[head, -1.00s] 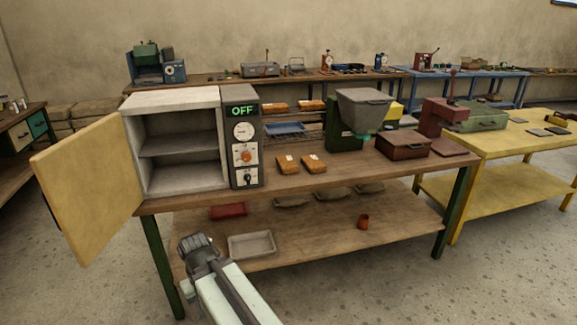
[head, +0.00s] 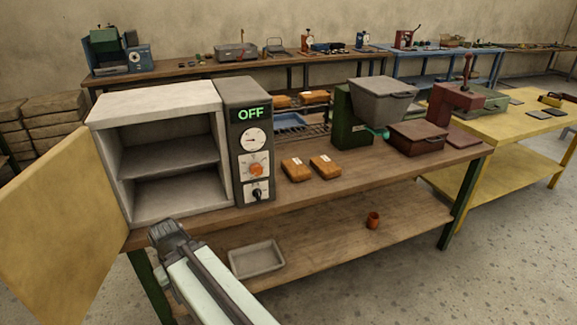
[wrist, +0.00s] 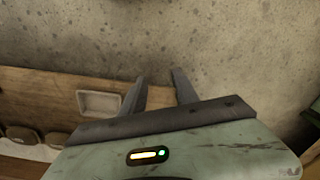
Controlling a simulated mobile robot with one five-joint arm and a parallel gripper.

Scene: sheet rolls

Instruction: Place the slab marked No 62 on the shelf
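Two orange-brown slabs with small white labels lie side by side on the wooden bench, a left slab (head: 296,170) and a right slab (head: 325,167). Their labels are too small to read, so I cannot tell which is No 62. More such slabs (head: 314,98) sit on a wire rack behind. The grey cabinet (head: 150,105) stands open at the left, with an empty inner shelf (head: 168,160). My gripper (head: 166,232) is low in front of the cabinet, away from the slabs. In the wrist view my gripper (wrist: 160,78) has its fingers apart with nothing between them.
The cabinet's yellow door (head: 60,225) swings out at the left. Its control panel (head: 250,150) reads OFF. A grey hopper machine (head: 380,100) and brown box (head: 415,137) stand right of the slabs. A pale tray (head: 257,260) and small orange pot (head: 373,221) are on the lower board.

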